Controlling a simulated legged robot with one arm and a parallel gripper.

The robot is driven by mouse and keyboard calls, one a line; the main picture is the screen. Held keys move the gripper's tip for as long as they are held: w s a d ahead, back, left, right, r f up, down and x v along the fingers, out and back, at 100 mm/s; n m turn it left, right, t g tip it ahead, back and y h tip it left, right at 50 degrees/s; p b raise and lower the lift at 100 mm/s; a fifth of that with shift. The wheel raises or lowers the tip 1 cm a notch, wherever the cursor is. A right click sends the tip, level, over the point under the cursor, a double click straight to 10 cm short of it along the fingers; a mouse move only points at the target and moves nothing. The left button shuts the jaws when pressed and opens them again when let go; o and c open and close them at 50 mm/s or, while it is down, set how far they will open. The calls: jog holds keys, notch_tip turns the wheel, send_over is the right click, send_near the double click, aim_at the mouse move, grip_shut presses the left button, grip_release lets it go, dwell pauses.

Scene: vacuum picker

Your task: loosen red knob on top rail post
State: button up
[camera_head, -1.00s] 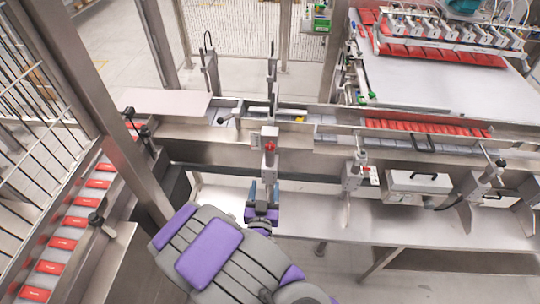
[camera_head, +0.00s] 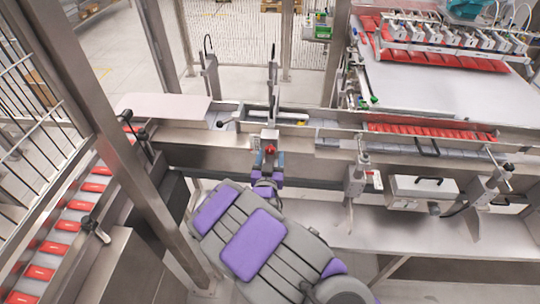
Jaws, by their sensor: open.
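The red knob (camera_head: 269,149) sits on the front of a small grey post (camera_head: 270,137) at the middle of the conveyor's near rail. My gripper (camera_head: 268,160) is open, with its blue fingers on both sides of the knob's area, just below and around it in the picture. I cannot tell whether the fingers touch the knob. My arm, grey with purple panels, reaches up from the bottom and hides part of the floor and the machine's lower shelf.
A steel frame post (camera_head: 122,150) stands close on the left, beside a sloped conveyor with red packs (camera_head: 67,221). A grey box with a black handle (camera_head: 422,190) and a bracket (camera_head: 357,178) are at right. The lower shelf (camera_head: 400,235) is bare.

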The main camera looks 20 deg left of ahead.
jog(key=shift+w+a, duration=0.4)
jog(key=shift+w, duration=0.15)
jog(key=shift+a+f, duration=0.15)
jog(key=shift+a, duration=0.1)
jog(key=shift+d, duration=0.3)
jog(key=c, duration=0.5)
jog(key=shift+a, duration=0.1)
jog(key=c, duration=0.5)
